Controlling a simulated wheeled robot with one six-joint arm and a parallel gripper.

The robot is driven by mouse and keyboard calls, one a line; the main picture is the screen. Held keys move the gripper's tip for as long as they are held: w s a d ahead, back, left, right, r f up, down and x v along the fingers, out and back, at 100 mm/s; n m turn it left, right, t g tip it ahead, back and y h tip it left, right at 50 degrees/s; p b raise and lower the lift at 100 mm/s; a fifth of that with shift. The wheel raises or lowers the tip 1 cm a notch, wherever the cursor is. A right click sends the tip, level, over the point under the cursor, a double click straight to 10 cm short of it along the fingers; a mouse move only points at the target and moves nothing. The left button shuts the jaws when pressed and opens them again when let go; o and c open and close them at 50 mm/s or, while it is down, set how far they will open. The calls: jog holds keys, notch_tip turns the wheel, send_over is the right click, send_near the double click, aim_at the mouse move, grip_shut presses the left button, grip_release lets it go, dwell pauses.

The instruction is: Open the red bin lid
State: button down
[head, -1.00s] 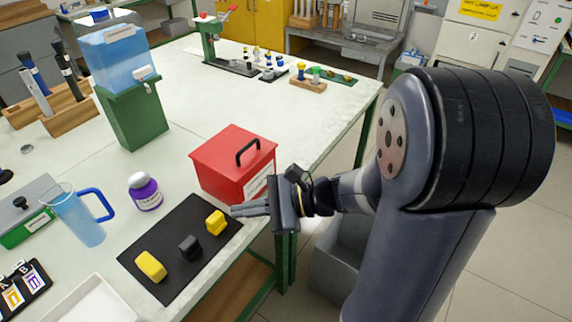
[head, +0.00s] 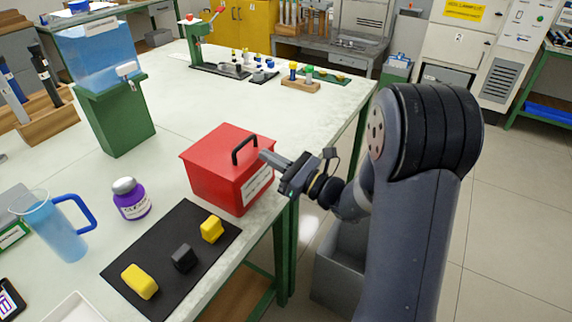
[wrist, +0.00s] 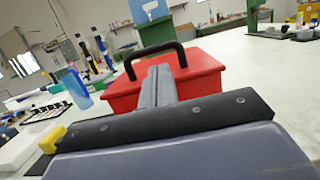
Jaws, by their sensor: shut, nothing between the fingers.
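The red bin (head: 214,182) stands on the white table near its right edge, with a white label on its front side. Its red lid (head: 222,148) is shut, and a black arched handle (head: 244,149) stands up from it. My gripper (head: 268,156) is just right of the handle in the head view, at about lid height, with its fingers shut and empty. In the wrist view the shut fingers (wrist: 159,72) point at the handle (wrist: 153,57) and cover part of the lid. I cannot tell whether the fingertips touch the handle.
A black mat (head: 160,247) with yellow and black blocks lies in front of the bin. A purple-labelled bottle (head: 131,199), a blue-handled jug (head: 50,225) and a water tank on a green stand (head: 115,117) are to the left.

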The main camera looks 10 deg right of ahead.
aim_at(249, 141)
jog(key=shift+x, duration=1.6)
jog(key=shift+r, duration=0.15)
jog(key=shift+r+h+p, duration=0.3)
jog(key=shift+r+p, duration=0.15)
jog(key=shift+p, duration=0.55)
jog(key=shift+r+g+p, duration=0.3)
jog(key=shift+p, duration=0.2)
jog(key=shift+w+a+r+h+p, duration=0.1)
jog(key=shift+r+h+p, duration=0.1)
jog(key=shift+r+p, duration=0.3)
jog(key=shift+w+a+r+h+p, duration=0.1)
jog(key=shift+r+h+p, duration=0.15)
jog(key=shift+p, duration=0.4)
jog(key=w+a+r+g+h+p, duration=0.3)
jog(key=w+a+r+p, duration=0.6)
jog(key=a+r+p, duration=0.3)
jog(key=shift+p, duration=0.45)
jog(key=shift+d, duration=0.15)
